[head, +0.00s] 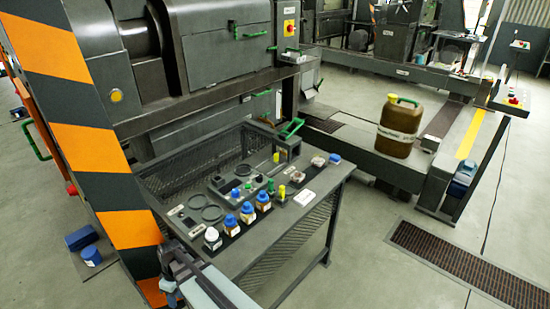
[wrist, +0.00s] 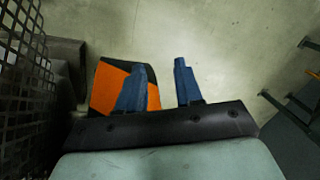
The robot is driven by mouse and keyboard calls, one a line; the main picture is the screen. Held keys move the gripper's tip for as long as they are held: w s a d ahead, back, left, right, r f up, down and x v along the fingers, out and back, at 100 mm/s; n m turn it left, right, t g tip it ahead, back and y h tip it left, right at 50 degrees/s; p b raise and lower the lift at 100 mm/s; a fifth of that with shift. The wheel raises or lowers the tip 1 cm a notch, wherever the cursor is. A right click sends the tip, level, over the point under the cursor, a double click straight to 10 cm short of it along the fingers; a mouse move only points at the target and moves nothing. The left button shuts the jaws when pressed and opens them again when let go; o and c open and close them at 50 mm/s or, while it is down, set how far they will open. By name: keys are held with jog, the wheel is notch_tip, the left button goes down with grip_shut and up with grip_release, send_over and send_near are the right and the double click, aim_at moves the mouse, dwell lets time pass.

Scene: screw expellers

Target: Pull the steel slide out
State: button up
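I cannot tell for sure which part is the steel slide. Green handles show on the grey machine: one on its hatch (head: 252,35), one on a small ledge (head: 295,52), and one low on its side (head: 262,93). Another green handle (head: 290,128) sits on a small dark block at the back of the workbench. My gripper (head: 170,288) is at the bottom of the head view, in front of the bench and by the striped post. In the wrist view its two blue fingers (wrist: 160,70) stand apart with nothing between them.
An orange and black striped post (head: 75,110) rises at the left; its orange part shows behind the left finger. The mesh-sided workbench (head: 270,232) carries blue-capped bottles (head: 247,213), rings and small parts. A brown canister (head: 398,130) stands right.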

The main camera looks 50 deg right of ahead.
jog(key=w+d+r+n+t, duration=0.2)
jog(key=w+d+r, duration=0.1)
jog(key=w+r, duration=0.65)
jog(key=w+d+r+n+t, duration=0.2)
jog(key=w+d+r, duration=0.35)
jog(key=r, duration=0.75)
jog(key=shift+n+g+h, duration=0.3)
jog(key=shift+g+h, duration=0.3)
jog(key=shift+h, duration=0.2)
jog(key=w+d, duration=0.1)
jog(key=d, duration=0.2)
jog(key=w+d+r, duration=0.1)
jog(key=w+d, duration=0.1)
jog(key=d, duration=0.2)
jog(key=w+d, duration=0.2)
jog(key=d, duration=0.2)
jog(key=shift+w+d+r, duration=0.15)
jog(key=shift+d+r, duration=0.05)
jog(key=shift+d, duration=0.05)
jog(key=w+d+r+g+h, duration=0.1)
jog(key=d+r, duration=0.1)
jog(key=d, duration=1)
jog(key=m+g+h, duration=0.1)
jog(key=g+h, duration=0.2)
jog(key=g, duration=0.1)
send_near(276, 154)
jog(key=x, duration=0.8)
jog(key=shift+s+f, duration=0.2)
jog(key=shift+f, duration=0.2)
jog(key=shift+c, duration=0.3)
